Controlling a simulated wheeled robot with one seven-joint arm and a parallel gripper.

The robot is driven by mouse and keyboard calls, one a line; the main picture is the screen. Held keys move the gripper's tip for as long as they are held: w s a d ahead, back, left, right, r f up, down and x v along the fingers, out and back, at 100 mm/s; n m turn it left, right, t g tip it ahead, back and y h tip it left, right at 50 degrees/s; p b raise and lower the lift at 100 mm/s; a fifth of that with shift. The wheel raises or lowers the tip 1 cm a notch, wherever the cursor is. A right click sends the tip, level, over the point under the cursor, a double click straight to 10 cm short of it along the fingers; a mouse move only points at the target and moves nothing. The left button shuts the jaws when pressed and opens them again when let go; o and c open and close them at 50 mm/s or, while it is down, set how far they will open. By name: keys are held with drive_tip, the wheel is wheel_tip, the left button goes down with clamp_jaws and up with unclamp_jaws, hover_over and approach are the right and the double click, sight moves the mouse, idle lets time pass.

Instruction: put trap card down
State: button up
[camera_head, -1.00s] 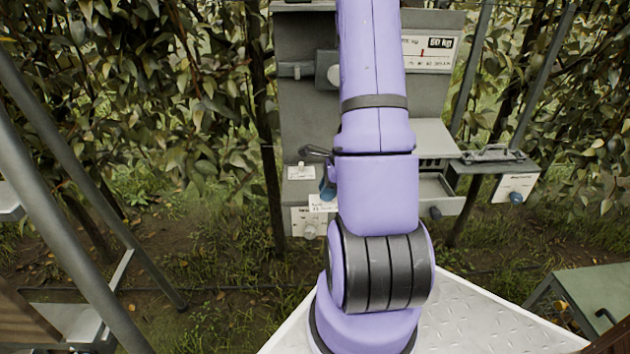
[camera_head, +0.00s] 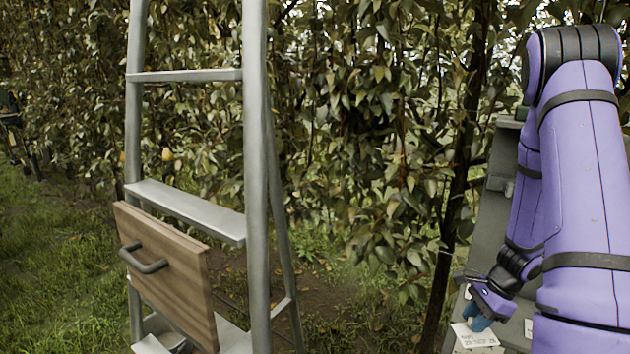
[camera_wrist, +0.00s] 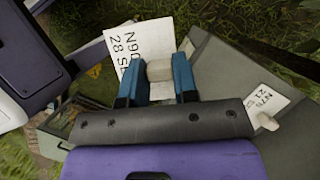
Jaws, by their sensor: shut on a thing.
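The trap card (camera_wrist: 138,40) is white with dark print, partly cut off as "N90 28 SE" in the wrist view. My gripper (camera_wrist: 160,78) has blue fingers shut on the pale block-shaped grip at the card's edge. In the head view the card (camera_head: 475,336) hangs just below my blue fingertips (camera_head: 479,318), at the lower right beside the grey board (camera_head: 490,235). It is tilted and held in the air. A second card (camera_wrist: 268,97), printed "N76 21", lies against a grey panel with a pale knob beside it, apart from my gripper.
A metal ladder (camera_head: 255,150) stands at left centre, with a wooden drawer-like panel (camera_head: 165,270) with a dark handle at its lower steps. Leafy pear hedge (camera_head: 370,130) fills the back. Grass and bare soil lie between ladder and board.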

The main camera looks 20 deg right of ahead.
drive_tip(key=w+a+f+n+g+h, duration=0.2)
drive_tip(key=w+a+n, duration=0.7)
drive_tip(key=a+n, duration=0.1)
drive_tip(key=w+a+f+n+g+h, duration=0.1)
drive_tip(key=w+a+n+g+h, duration=0.1)
drive_tip(key=w+a+n, duration=0.8)
drive_tip(key=shift+w+a+f+n+g, duration=0.25)
drive_tip(key=shift+a+f+n+g, duration=0.15)
drive_tip(key=shift+a+g, duration=0.55)
drive_tip(key=shift+a, duration=0.2)
